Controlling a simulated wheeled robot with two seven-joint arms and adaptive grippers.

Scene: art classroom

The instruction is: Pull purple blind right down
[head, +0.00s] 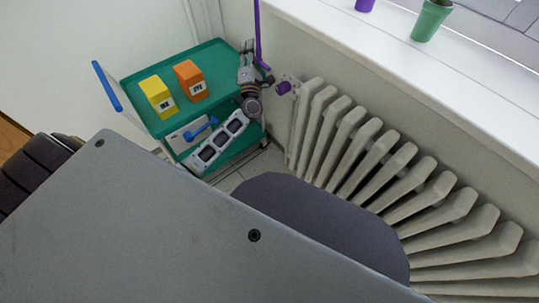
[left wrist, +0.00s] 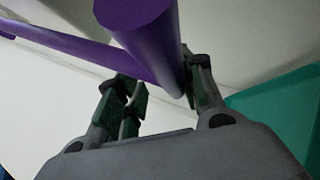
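The purple blind's pull (head: 258,40) hangs as a thin rod at the top centre of the head view, beside the window wall. Its lower end bends into a short bar above the cart's right corner. My left gripper (head: 247,72) is at this lower end. In the left wrist view, a thick purple bar (left wrist: 140,35) runs between the two fingers of my left gripper (left wrist: 165,92), which look closed against its sides. A second purple bar (left wrist: 60,42) joins it from the left. The blind itself is out of view. My right gripper is not in view.
A green cart (head: 215,54) with a yellow box (head: 158,95) and an orange box (head: 190,80) stands close below. A white radiator (head: 400,185) with a purple knob (head: 284,88) lines the wall under the windowsill (head: 400,60). A green pot (head: 430,20) stands on the sill.

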